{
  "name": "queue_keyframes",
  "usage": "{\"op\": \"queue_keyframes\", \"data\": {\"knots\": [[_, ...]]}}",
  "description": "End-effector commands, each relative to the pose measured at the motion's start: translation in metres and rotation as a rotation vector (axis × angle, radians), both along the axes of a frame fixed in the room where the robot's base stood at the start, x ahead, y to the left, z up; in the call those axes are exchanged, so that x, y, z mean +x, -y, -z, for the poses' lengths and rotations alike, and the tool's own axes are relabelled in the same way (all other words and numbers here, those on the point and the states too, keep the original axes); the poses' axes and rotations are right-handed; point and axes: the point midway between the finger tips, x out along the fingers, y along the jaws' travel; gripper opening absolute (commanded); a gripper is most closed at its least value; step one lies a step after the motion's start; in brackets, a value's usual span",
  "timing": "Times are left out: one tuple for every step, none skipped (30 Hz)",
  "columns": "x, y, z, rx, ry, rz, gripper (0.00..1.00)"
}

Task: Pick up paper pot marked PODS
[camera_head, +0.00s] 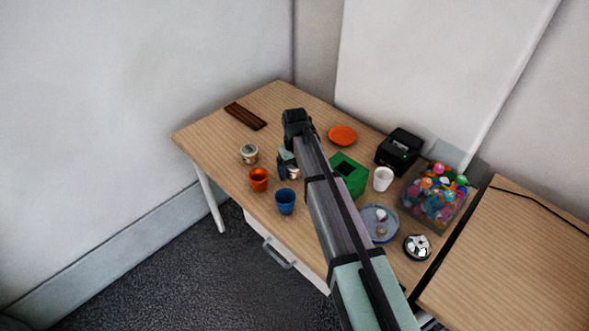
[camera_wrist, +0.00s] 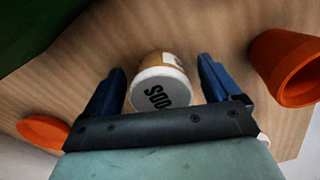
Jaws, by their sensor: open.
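A paper pot (camera_wrist: 160,91), tan-sided with a white lid, lies between the fingers of my gripper (camera_wrist: 161,68) in the wrist view. The blue fingers stand open on either side, with visible gaps to the pot. In the head view my gripper (camera_head: 286,167) is low over the table, and the pot (camera_head: 293,175) shows only partly beside it. A second similar pot (camera_head: 249,153) stands to the left; its marking is too small to read.
An orange cup (camera_head: 258,180) and a blue cup (camera_head: 286,203) stand near the front edge. A green box (camera_head: 350,177), white cup (camera_head: 383,179), orange plate (camera_head: 342,135) and black device (camera_head: 399,149) are to the right. A brown slatted piece (camera_head: 246,116) lies at the back left.

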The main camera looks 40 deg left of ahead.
Motion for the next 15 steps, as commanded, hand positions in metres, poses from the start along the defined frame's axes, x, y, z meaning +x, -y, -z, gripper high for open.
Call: {"op": "queue_keyframes", "data": {"knots": [[0.0001, 0.0001, 0.0026, 0.0, 0.0, 0.0, 0.9], [0.0001, 0.0001, 0.0031, 0.0, 0.0, 0.0, 0.9], [0.0001, 0.0, 0.0033, 0.0, 0.0, 0.0, 0.9], [0.0001, 0.0, 0.0031, 0.001, 0.0, 0.0, 0.9], [0.0002, 0.0001, 0.003, 0.001, 0.0, 0.0, 0.9], [0.0002, 0.0001, 0.0029, 0.0, 0.0, 0.0, 0.9], [0.0002, 0.0001, 0.0028, 0.0, 0.0, 0.0, 0.9], [0.0002, 0.0001, 0.0028, 0.0, 0.0, 0.0, 0.88], [0.0002, 0.0001, 0.0028, 0.0, 0.0, 0.0, 0.84], [0.0002, 0.0001, 0.0027, 0.0, 0.0, 0.0, 0.81], [0.0002, 0.0001, 0.0027, 0.0, 0.0, 0.0, 0.78], [0.0002, 0.0001, 0.0027, 0.0, 0.0, 0.0, 0.74], [0.0002, 0.0001, 0.0026, 0.0, 0.0, 0.0, 0.71], [0.0002, 0.0001, 0.0026, 0.0, 0.0, 0.0, 0.68], [0.0002, 0.0001, 0.0026, 0.0, 0.0, 0.0, 0.65]]}}
